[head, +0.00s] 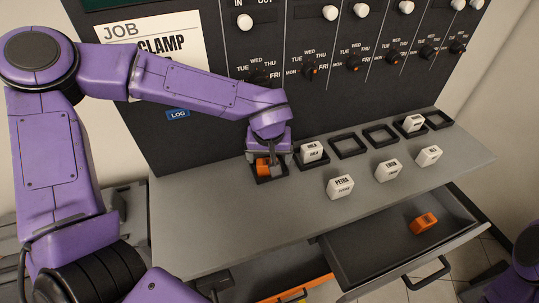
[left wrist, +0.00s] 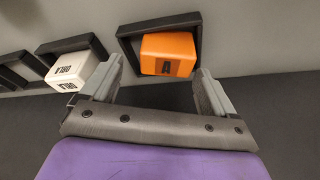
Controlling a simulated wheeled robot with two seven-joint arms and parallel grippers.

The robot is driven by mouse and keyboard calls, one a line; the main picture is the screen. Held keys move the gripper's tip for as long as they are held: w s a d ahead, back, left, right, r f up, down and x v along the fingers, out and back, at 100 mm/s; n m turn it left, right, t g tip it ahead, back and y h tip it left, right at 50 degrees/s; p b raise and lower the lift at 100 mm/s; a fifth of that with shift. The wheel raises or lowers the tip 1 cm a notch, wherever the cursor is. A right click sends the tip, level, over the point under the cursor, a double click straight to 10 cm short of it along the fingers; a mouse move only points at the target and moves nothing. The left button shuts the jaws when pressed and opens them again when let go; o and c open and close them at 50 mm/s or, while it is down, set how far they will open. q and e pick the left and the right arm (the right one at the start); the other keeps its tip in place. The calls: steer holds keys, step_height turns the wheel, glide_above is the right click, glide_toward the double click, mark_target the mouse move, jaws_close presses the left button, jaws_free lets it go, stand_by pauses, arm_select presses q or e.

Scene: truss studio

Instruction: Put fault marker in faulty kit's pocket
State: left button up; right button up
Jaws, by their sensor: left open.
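An orange fault marker (head: 262,167) sits in the leftmost black pocket (head: 283,173) on the grey shelf. In the left wrist view the orange marker (left wrist: 168,52), with a dark letter, lies inside the black pocket frame (left wrist: 125,42). My left gripper (head: 271,165) is over this pocket, pointing down. In the left wrist view its fingers (left wrist: 158,80) are spread, with nothing visibly clamped between them. A second orange marker (head: 424,223) lies in the open drawer (head: 375,245). My right gripper is not in view.
A white block (head: 312,152) sits in the second pocket, another (head: 412,123) in the fifth. Pockets three (head: 347,146), four and six look empty. Three white blocks stand loose in front, the PETRA one (head: 340,186) nearest. The panel (head: 215,120) with knobs rises behind.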

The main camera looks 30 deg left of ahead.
arm_select(q)
steer(key=v, duration=1.2)
steer(key=shift+s, duration=0.15)
stand_by(0.7)
